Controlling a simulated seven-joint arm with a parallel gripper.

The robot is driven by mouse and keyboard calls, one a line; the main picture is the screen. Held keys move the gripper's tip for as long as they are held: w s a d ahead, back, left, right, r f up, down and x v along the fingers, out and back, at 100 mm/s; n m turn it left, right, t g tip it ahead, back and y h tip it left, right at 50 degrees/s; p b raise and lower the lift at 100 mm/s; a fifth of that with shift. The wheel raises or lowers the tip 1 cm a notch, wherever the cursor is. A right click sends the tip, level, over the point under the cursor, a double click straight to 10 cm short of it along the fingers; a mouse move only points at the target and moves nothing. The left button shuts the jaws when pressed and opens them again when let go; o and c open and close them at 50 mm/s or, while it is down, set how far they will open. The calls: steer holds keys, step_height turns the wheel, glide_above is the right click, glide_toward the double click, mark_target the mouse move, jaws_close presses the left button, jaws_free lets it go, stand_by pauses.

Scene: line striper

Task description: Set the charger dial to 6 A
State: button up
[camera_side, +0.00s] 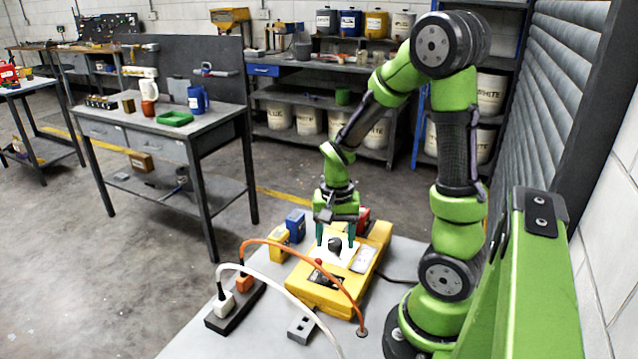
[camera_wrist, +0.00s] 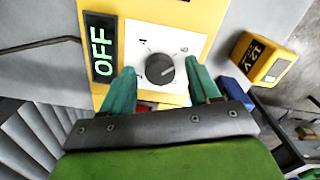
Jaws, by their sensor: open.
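The yellow charger (camera_side: 318,293) lies on the grey bench. Its dark round dial (camera_side: 335,244) sits on a white plate, seen from above in the wrist view (camera_wrist: 160,69). The plate carries small marks around the dial; a 4 seems to show at its upper left, the others are too small to read surely. I cannot tell exactly where the pointer aims. The charger's display (camera_wrist: 102,48) reads OFF in green. My gripper (camera_side: 336,236) points down over the dial. In the wrist view its teal fingers (camera_wrist: 160,78) are open, one on each side of the dial, with visible gaps.
A power strip (camera_side: 234,308) holds white and orange plugs. Their cables arch over the bench and charger front. A grey block (camera_side: 301,329) lies in front.

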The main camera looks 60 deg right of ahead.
mark_target(334, 241)
step_height(334, 241, up, 17)
steer(key=shift+f, duration=0.15)
stand_by(0.4)
steer(key=a+r+n+t+y, duration=0.1)
steer(key=a+n+t, duration=0.6)
steer(key=a, duration=0.8)
steer(key=s+n+y, duration=0.1)
steer(key=n, duration=0.1)
steer(key=shift+a+r+n, duration=0.3)
steer(key=shift+a, duration=0.1)
steer(key=shift+c, duration=0.2)
